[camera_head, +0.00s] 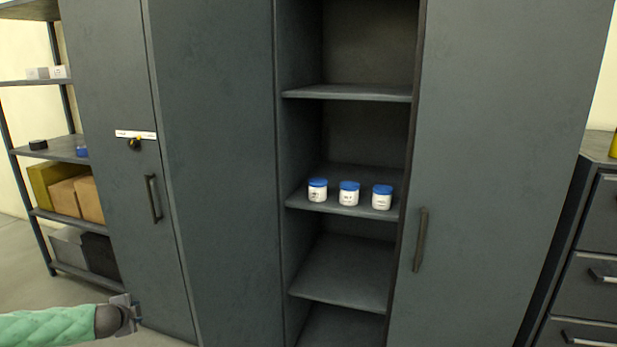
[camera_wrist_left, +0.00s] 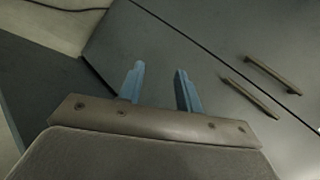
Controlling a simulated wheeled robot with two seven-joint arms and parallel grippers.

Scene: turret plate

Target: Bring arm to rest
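My left gripper (camera_head: 131,312) is at the lower left of the head view, on a green-sleeved arm, in front of the lower part of the grey cabinet's left door (camera_head: 110,130). In the left wrist view its two blue fingers (camera_wrist_left: 161,85) stand apart with nothing between them. It touches nothing that I can see. My right gripper is not in view.
Three white jars with blue lids (camera_head: 348,193) stand on a middle shelf of the open cabinet section. Door handles (camera_head: 153,198) and (camera_head: 421,240) stick out. A shelf rack (camera_head: 52,213) with boxes stands left; a drawer unit (camera_head: 590,260) stands right.

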